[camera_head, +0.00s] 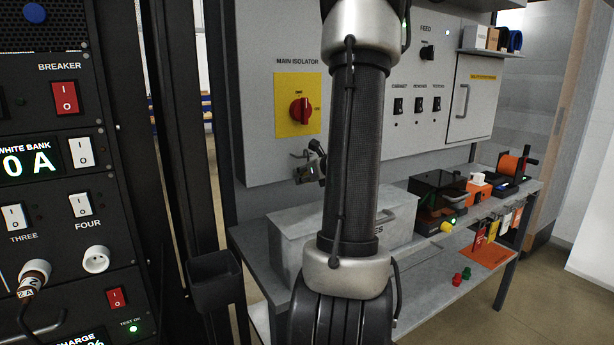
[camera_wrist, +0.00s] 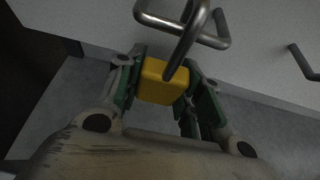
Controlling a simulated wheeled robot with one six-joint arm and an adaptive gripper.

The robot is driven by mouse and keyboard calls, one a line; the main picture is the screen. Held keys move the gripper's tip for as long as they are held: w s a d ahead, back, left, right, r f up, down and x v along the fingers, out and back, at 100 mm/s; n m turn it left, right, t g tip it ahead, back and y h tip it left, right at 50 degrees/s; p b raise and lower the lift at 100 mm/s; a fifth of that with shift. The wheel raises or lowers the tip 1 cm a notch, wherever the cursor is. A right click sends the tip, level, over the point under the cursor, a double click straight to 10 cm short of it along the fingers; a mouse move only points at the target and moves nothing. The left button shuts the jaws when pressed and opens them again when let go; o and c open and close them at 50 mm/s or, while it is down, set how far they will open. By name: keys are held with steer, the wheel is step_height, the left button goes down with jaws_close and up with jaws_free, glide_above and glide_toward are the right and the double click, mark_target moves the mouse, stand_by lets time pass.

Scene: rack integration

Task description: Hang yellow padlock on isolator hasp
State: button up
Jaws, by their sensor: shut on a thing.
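The yellow padlock (camera_wrist: 163,82) is between the green-padded fingers of my gripper (camera_wrist: 165,88) in the wrist view. My gripper is shut on its body. A bent steel bar (camera_wrist: 185,42) rises from the padlock and overlaps a steel loop in the picture. I cannot tell whether the shackle passes through a hasp. In the head view, the main isolator has a red rotary switch (camera_head: 300,111) on a yellow plate (camera_head: 285,122). A small metal assembly (camera_head: 307,170) shows below it, beside my arm; the arm hides much of this area and no padlock is visible there.
A grey lidded box (camera_head: 300,240) stands on the bench below the isolator. A dark open-topped bin (camera_head: 213,268) is left of the bench, near the black rack (camera_head: 60,215).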

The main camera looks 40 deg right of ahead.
steer(key=shift+f, duration=0.5)
steer(key=o, duration=1.1)
steer(key=shift+o, duration=0.2)
steer(key=v, duration=1.2)
steer(key=shift+f, duration=0.1)
